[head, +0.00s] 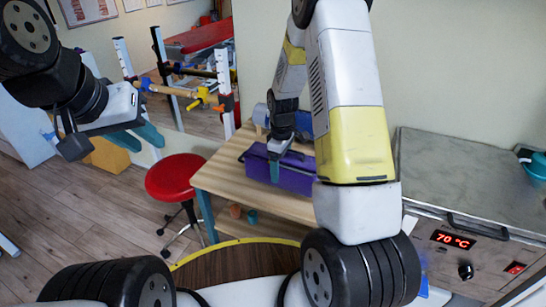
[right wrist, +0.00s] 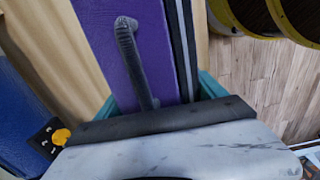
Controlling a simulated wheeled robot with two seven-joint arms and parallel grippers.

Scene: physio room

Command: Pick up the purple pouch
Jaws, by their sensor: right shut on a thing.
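The purple pouch (head: 297,178) is a long box-like bag at the wooden table (head: 226,178). I cannot tell whether its underside touches the tabletop. My right gripper (head: 275,170) reaches down onto it, partly hidden by my arm. In the right wrist view the pouch (right wrist: 105,40) lies between the teal fingers (right wrist: 158,95), one on each side. A dark strap handle and a black zip strip run along its top. My left gripper (head: 138,138) is raised at the left, with its teal fingers apart and nothing between them, away from the pouch.
A blue roll (head: 304,122) lies behind the pouch. Small pots (head: 252,216) sit below the tabletop. A red stool (head: 182,177) stands left of the table. A metal heating unit (head: 450,180) reading 70 °C is at the right. The floor at left is open.

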